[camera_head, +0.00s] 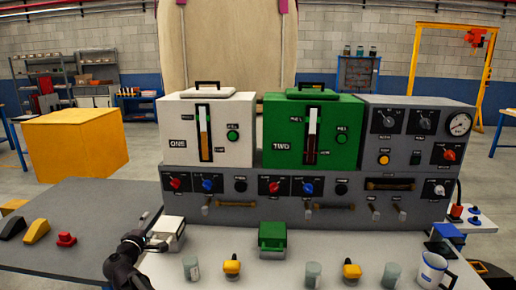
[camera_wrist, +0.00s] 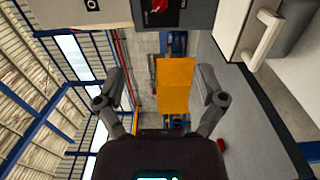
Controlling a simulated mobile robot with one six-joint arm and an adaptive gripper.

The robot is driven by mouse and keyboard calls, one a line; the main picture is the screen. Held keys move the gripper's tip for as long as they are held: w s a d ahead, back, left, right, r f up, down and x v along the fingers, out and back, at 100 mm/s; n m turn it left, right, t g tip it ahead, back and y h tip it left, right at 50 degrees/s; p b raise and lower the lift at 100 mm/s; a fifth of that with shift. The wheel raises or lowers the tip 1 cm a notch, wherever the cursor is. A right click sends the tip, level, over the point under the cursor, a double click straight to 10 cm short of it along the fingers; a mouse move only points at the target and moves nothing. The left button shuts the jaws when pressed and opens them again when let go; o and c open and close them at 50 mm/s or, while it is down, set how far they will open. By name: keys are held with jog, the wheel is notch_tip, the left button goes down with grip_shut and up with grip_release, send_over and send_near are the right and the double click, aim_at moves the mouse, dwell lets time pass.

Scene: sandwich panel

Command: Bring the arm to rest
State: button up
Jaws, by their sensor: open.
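My gripper (camera_wrist: 160,86) is open, with its two fingers spread apart and nothing between them up close. The yellow block (camera_wrist: 176,84) shows between the fingers, but far behind them. In the head view my dark gripper (camera_head: 148,232) is at the lower left, beside a small white box (camera_head: 168,234) in front of the grey control panel (camera_head: 220,212). I cannot tell from this view whether it touches the box. The panel carries a white unit marked ONE (camera_head: 178,138) and a green unit marked TWO (camera_head: 277,138).
A small green box (camera_head: 272,238), grey cylinders (camera_head: 313,272), yellow pieces (camera_head: 232,265) and a white mug (camera_head: 433,270) stand on the front table. A red button (camera_head: 66,239) sits on the left table. A large yellow block (camera_head: 75,143) stands behind it.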

jog(key=w+d+f+m+g+h, duration=0.2)
jog(key=d+f+m, duration=0.1)
jog(key=d, duration=0.6)
jog(key=w+d+f+m+g+h, duration=0.1)
jog(key=d+f+m+g+h, duration=0.1)
jog(key=d, duration=0.6)
jog(key=s+d+f+m+g, duration=0.2)
jog(key=s+d+f+g, duration=0.1)
jog(key=d, duration=0.6)
jog(key=s+d+f+m+g, duration=0.3)
jog(key=d+f, duration=0.1)
jog(key=d, duration=0.6)
jog(key=s+d+f+m+g, duration=0.3)
jog(key=d+f+g, duration=0.1)
jog(key=d, duration=0.5)
jog(key=shift+s+d, duration=0.2)
jog(key=shift+d, duration=0.05)
jog(key=s+d+f+m+g+y, duration=0.1)
jog(key=s+d+m+g+y, duration=0.15)
jog(key=s, duration=0.25)
jog(key=s+d+f+m+g+y, duration=0.2)
jog(key=s+d+y, duration=0.15)
jog(key=s, duration=0.25)
notch_tip(320, 180, up, 13)
jog(key=p, duration=1.2)
jog(key=shift+d+h+p, duration=0.3)
jog(key=shift+d+h, duration=0.1)
jog(key=shift+f+t, duration=0.1)
jog(key=shift+t, duration=0.15)
